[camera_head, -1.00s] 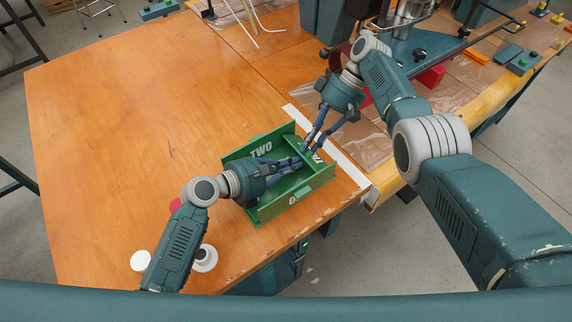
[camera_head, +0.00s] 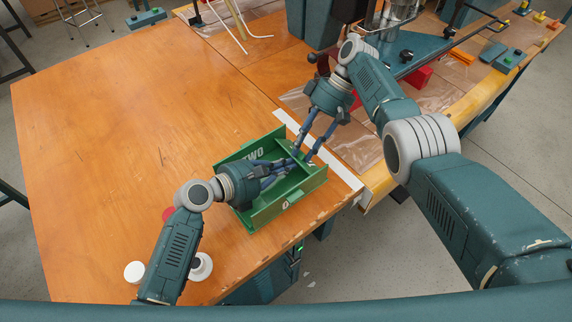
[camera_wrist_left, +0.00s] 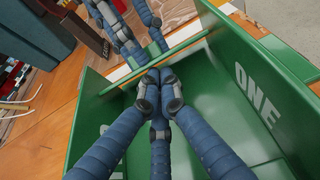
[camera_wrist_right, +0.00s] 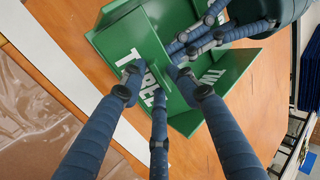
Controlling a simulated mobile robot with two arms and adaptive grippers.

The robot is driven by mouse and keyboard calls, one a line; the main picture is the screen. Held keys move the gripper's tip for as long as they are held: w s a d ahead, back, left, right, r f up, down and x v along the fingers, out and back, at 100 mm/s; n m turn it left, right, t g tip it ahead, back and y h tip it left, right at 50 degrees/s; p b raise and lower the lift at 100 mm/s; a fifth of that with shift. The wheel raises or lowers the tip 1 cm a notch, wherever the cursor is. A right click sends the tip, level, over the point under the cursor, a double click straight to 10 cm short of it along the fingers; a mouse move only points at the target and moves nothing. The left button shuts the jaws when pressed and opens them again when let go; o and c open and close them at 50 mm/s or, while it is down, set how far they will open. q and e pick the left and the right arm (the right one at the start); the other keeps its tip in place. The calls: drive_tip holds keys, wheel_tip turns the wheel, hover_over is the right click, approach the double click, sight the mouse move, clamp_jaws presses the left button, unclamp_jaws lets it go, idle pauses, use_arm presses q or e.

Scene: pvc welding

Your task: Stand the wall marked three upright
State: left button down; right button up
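The wall marked three (camera_wrist_right: 152,52) is green with white letters, partly covered by fingers. It stands steep on the box's far-right side; I cannot tell whether it is fully upright. It joins the green frame with the walls marked two (camera_head: 248,156) and one (camera_wrist_left: 256,92). My left gripper (camera_head: 290,165) reaches inside the frame. Its fingertips (camera_wrist_left: 160,76) are together at the inner face of wall three, near its top edge. My right gripper (camera_head: 306,154) is on the lettered outer side, fingertips (camera_wrist_right: 155,80) apart, close to or touching it.
The frame rests near the table's (camera_head: 120,130) front right corner, beside a white strip (camera_head: 345,178). White round pieces (camera_head: 200,266) lie near the front edge. White rods (camera_head: 236,22) and a red block (camera_head: 418,78) are farther back. The table's left side is clear.

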use_arm(q)
drive_tip(key=shift+w+r, duration=0.1)
drive_tip(key=shift+r, duration=0.15)
